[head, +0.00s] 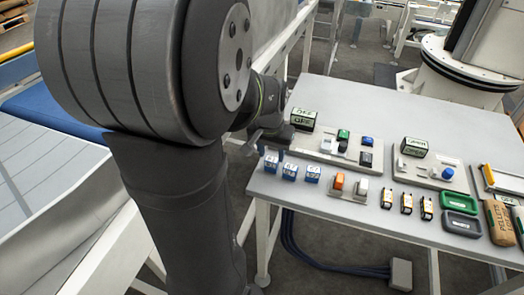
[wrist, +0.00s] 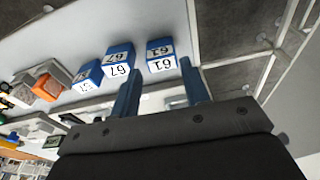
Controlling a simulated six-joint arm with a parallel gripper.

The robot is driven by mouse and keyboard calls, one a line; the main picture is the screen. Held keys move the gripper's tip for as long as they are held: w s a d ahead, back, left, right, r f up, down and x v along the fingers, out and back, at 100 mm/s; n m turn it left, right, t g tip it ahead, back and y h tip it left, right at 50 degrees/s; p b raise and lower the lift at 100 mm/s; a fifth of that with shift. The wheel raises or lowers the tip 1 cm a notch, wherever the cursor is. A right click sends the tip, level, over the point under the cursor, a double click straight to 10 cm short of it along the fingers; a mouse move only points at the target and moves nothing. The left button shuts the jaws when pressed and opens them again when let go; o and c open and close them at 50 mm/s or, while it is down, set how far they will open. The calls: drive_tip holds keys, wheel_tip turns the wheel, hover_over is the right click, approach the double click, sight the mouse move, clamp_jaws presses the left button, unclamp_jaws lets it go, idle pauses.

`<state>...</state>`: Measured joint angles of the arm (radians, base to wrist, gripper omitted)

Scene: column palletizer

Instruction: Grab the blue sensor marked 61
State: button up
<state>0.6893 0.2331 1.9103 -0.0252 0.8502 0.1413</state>
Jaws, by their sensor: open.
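Three blue sensors with white number labels stand in a row at the left end of the table. The one marked 61 (wrist: 160,57) is the rightmost in the wrist view and the leftmost in the head view (head: 271,163). Next to it stands the blue sensor marked 67 (wrist: 118,60). The third blue sensor (wrist: 87,77) has a label I cannot read surely. My gripper (wrist: 158,72) is open and empty, its two blue-grey fingers pointing toward the 61 sensor, apart from it. In the head view my gripper (head: 262,143) is above and behind the row, its fingers hardly visible.
An orange block and a white block (head: 361,189) sit on a plate right of the sensors. Behind are panels with small parts and signs (head: 303,118). Further right are several yellow-black items (head: 407,203) and green and grey trays (head: 459,201). The table's front-left edge is close to the sensors.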

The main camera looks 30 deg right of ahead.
sight(272, 159)
drive_tip(key=shift+w+d+f, duration=0.1)
drive_tip(key=shift+w+f, duration=0.05)
drive_tip(key=shift+f, duration=0.8)
drive_tip(key=shift+w+d+f, duration=0.15)
drive_tip(key=shift+f, duration=0.75)
drive_tip(key=shift+w+d+f, duration=0.1)
drive_tip(key=shift+w+f, duration=0.05)
drive_tip(key=shift+f, duration=0.8)
drive_tip(key=shift+c, duration=0.2)
drive_tip(key=c, duration=0.6)
